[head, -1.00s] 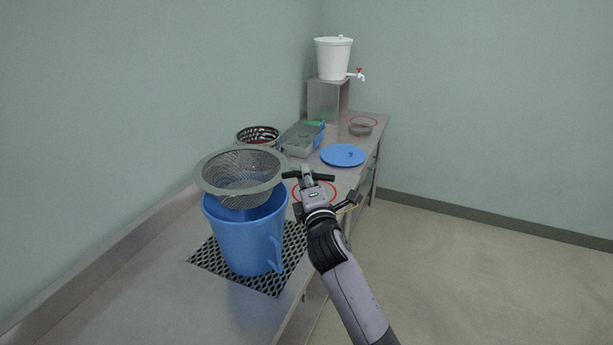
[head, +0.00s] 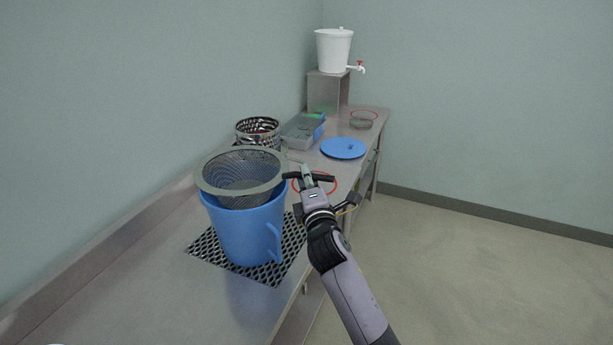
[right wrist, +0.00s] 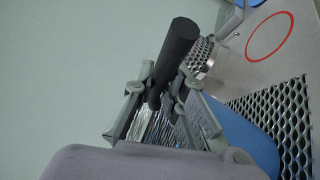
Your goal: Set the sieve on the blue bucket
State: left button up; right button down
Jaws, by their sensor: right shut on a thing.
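The grey mesh sieve (head: 240,172) is over the mouth of the blue bucket (head: 240,235), its bowl partly down inside. Its rim looks close to the bucket's rim; I cannot tell whether they touch. My right gripper (head: 309,178) is to the right of the sieve and shut on its dark handle, which shows between the fingers in the right wrist view (right wrist: 175,50). The bucket stands upright, its handle to the right, and part of it shows in the right wrist view (right wrist: 245,138). My left gripper is not in view.
The bucket stands on a black perforated mat (head: 207,250) on the steel bench. Behind are a perforated metal basket (head: 257,127), a blue-grey tray (head: 301,131), a blue lid (head: 343,149) and a white dispenser (head: 334,50) on a steel stand.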

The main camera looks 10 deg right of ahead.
jog(key=shift+f, duration=0.1)
dwell(0.5)
notch_tip(320, 180, down, 4)
jog(key=b, duration=0.3)
dwell(0.6)
jog(key=c, duration=1.5)
grip_release()
jog(key=shift+c, duration=0.2)
jog(key=shift+s, duration=0.15)
jog(key=s+f, duration=0.1)
jog(key=s, duration=1)
jog(key=shift+s+a, duration=0.2)
jog(key=shift+s, duration=0.2)
